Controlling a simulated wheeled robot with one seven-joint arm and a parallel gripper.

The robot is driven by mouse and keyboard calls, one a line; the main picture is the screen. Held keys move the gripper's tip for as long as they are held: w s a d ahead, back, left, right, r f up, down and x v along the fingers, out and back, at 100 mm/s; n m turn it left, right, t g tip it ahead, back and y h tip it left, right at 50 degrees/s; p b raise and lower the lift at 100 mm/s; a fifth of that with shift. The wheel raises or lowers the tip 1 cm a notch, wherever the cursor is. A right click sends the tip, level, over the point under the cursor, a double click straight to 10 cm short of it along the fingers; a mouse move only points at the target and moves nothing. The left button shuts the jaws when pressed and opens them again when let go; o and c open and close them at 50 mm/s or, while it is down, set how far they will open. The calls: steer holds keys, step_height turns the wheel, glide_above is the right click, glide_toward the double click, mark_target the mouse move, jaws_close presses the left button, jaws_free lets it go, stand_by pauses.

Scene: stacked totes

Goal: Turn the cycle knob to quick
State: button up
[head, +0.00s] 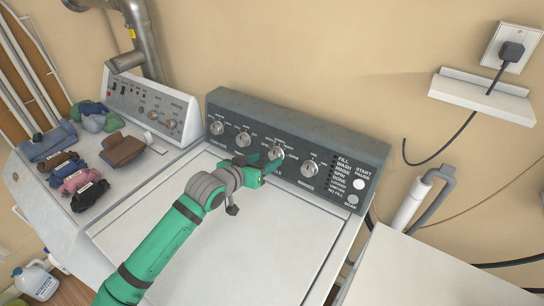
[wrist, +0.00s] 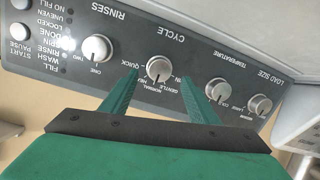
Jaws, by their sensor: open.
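The cycle knob (wrist: 159,69) is a round silver knob on the dark washer panel, under the upside-down word CYCLE in the wrist view. The QUICK label is at its left in that view, with NORMAL and GENTLE below it. In the head view the knob (head: 276,153) is third from the left in the row. My gripper (wrist: 160,77) is open, with one green finger on each side of the knob. I cannot tell whether the fingers touch it. In the head view my gripper (head: 266,165) is just in front of the panel. The knob's exact pointer direction is unclear.
The rinses knob (wrist: 97,48) and the temperature knob (wrist: 218,90) sit on either side. The start button (head: 359,184) is at the panel's right end. The white washer lid (head: 250,235) below is clear. Folded clothes (head: 85,180) lie on the neighbouring machine.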

mark_target(274, 156)
steer(key=x, duration=0.5)
steer(key=c, duration=1)
